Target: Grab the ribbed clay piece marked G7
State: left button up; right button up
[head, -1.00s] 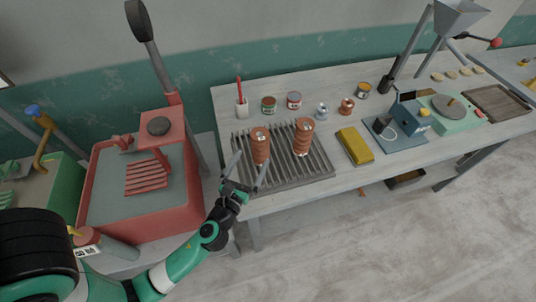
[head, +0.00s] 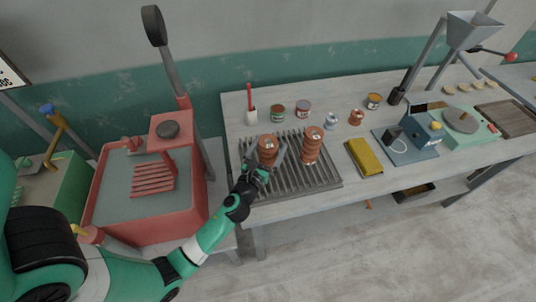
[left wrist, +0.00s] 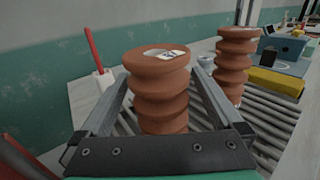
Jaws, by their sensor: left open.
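Two ribbed, red-brown clay pieces stand upright on a slatted grey rack (head: 318,183). The left piece (head: 268,146) and the right piece (head: 313,143) each have a pale tag on top. The marks are too small to read, so I cannot tell which is G7. My left gripper (head: 263,160) is open at the left piece. In the left wrist view its fingers (left wrist: 158,85) lie on either side of the left piece (left wrist: 160,100), with no clear grip on it. The right piece (left wrist: 235,62) stands outside the right finger. My right gripper is not in view.
A white cup with a red stick (head: 251,113) and several small cans and jars stand behind the rack. A yellow block (head: 364,157) lies to the right, beside a blue device (head: 415,137). A red basin (head: 150,185) stands left of the bench.

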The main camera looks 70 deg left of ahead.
pick_arm(q)
jog(key=shift+x, duration=1.1)
jog(key=shift+r, duration=0.1)
grip_shut()
